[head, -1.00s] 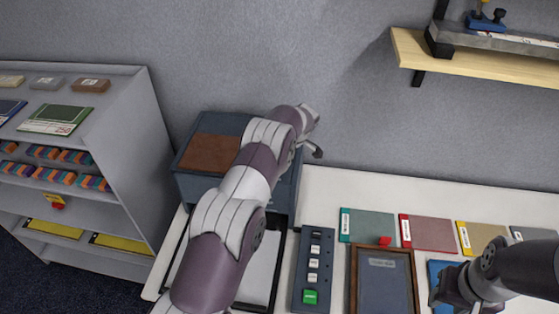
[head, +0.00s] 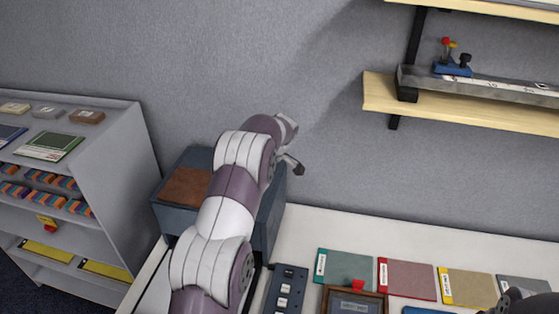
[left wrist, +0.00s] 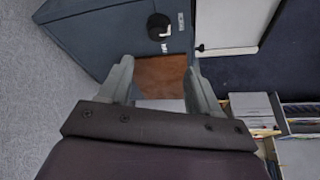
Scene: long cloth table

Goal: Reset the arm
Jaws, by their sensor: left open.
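My left arm (head: 213,215) reaches up from the bottom in the head view, in front of a dark blue box with a brown top panel (head: 186,187). My left gripper (head: 291,165) is at its end, above the table, beside the box's upper right in the picture. In the left wrist view the two fingers (left wrist: 160,78) are spread with nothing between them. The box (left wrist: 105,38) and its brown panel lie beyond the fingers. A dark part of my right arm (head: 522,302) shows at the lower right edge; its gripper is out of the picture.
A grey shelf unit (head: 130,170) stands at the left. Colored folders, a green one (head: 346,266) among them, lie on the white table (head: 325,225). A button panel (head: 287,288) and a brown frame (head: 345,300) are nearer. A wooden wall shelf (head: 480,115) hangs at the right.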

